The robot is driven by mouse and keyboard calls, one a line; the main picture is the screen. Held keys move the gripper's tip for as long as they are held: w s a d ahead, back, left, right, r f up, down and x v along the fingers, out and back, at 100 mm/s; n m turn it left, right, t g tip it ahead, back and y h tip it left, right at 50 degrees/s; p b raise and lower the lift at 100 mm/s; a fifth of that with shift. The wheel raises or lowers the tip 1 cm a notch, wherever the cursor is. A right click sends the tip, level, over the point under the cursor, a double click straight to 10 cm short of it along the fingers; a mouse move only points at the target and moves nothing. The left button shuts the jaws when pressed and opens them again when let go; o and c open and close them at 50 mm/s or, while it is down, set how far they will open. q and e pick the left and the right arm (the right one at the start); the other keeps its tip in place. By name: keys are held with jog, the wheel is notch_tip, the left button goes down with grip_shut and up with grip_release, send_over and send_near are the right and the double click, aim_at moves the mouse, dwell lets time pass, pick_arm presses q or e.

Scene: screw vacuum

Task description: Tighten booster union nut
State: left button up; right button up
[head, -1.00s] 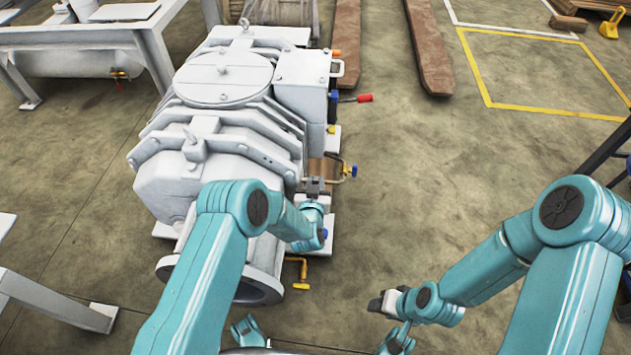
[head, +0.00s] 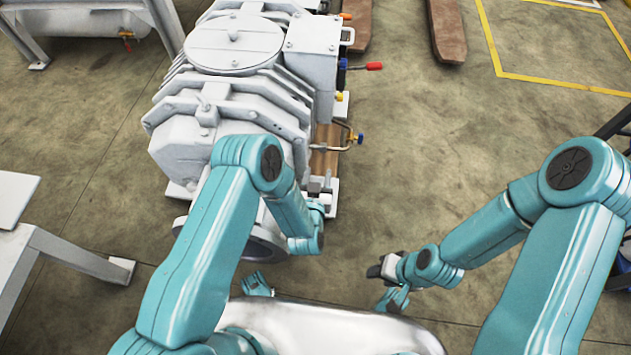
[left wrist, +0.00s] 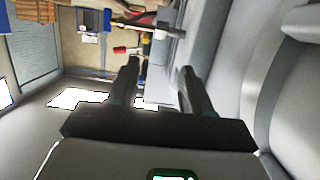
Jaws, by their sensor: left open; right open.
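The pale grey vacuum machine (head: 177,160) stands in the middle left of the head view. On its right side a thin pipe (head: 332,148) carries a brass-coloured fitting with a blue knob (head: 360,138). I cannot make out the booster union nut for certain in either view. My left gripper (head: 318,185) is by the machine's lower right side, just below the pipe. In the left wrist view its two dark fingers (left wrist: 160,85) are apart with nothing seen between them, beside a grey surface. My right gripper (head: 378,268) is open and empty over the floor.
A red-handled lever (head: 374,66) sticks out from the machine's right side and also shows in the left wrist view (left wrist: 120,50). A grey metal frame (head: 75,255) stands at the left. The floor (head: 430,150) right of the machine is clear.

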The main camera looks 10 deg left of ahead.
pick_arm(q)
jog(key=p+v, duration=0.1)
jog(key=v, duration=0.3)
jog(key=shift+s, duration=0.35)
